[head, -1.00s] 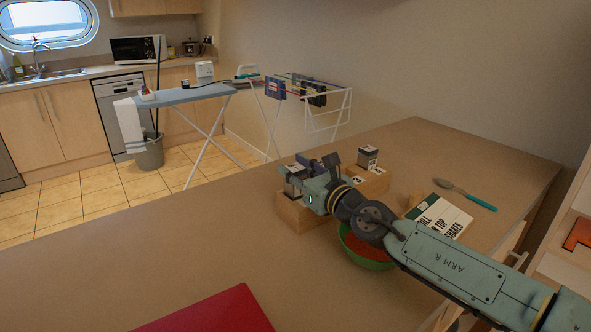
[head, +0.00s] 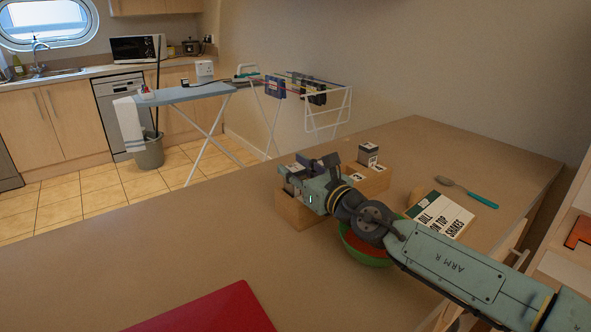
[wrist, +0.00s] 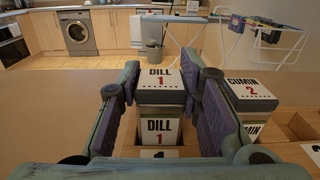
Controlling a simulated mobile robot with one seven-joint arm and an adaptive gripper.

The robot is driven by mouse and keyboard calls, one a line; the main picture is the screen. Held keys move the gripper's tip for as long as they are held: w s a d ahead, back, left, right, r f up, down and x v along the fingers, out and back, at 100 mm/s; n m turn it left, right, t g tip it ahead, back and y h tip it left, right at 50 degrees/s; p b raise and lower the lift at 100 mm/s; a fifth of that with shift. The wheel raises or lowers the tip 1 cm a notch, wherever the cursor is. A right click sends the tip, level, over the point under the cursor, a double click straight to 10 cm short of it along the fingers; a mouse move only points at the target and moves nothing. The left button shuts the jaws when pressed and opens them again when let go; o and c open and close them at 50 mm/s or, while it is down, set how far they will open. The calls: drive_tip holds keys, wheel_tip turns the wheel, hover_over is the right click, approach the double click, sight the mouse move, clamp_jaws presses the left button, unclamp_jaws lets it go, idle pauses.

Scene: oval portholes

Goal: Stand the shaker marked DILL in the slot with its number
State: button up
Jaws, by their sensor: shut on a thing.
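The DILL shaker (wrist: 160,92), a box shape with a dark lid band and white labels reading DILL 1, is upright between the two fingers of my gripper (wrist: 163,110) in the wrist view. My gripper is shut on it. In the head view my gripper (head: 312,175) is over the left end of the wooden rack (head: 298,212). The shaker's lower end is at the rack's slot, behind a partly hidden label that seems to read 1. I cannot tell whether its base touches the slot floor. The CUMIN shaker (wrist: 250,92), marked 2, stands just right of my gripper's right finger.
A dark-topped shaker (head: 368,154) stands at the rack's far end. A green bowl with red contents (head: 365,250) sits under my arm. A lettered card (head: 440,215) and a spoon (head: 468,193) lie to the right. A red flat item (head: 205,312) is at the front; the counter's left is clear.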

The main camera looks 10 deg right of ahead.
sight(296, 168)
drive_tip(key=shift+f+b, duration=0.4)
drive_tip(key=shift+f, duration=0.05)
drive_tip(key=o, duration=1.3)
drive_tip(key=shift+c, duration=0.2)
drive_tip(key=shift+o, duration=0.5)
drive_tip(key=shift+o, duration=1.4)
drive_tip(key=shift+r, duration=0.15)
drive_tip(key=shift+r+p, duration=1.7)
drive_tip(key=shift+r, duration=1.7)
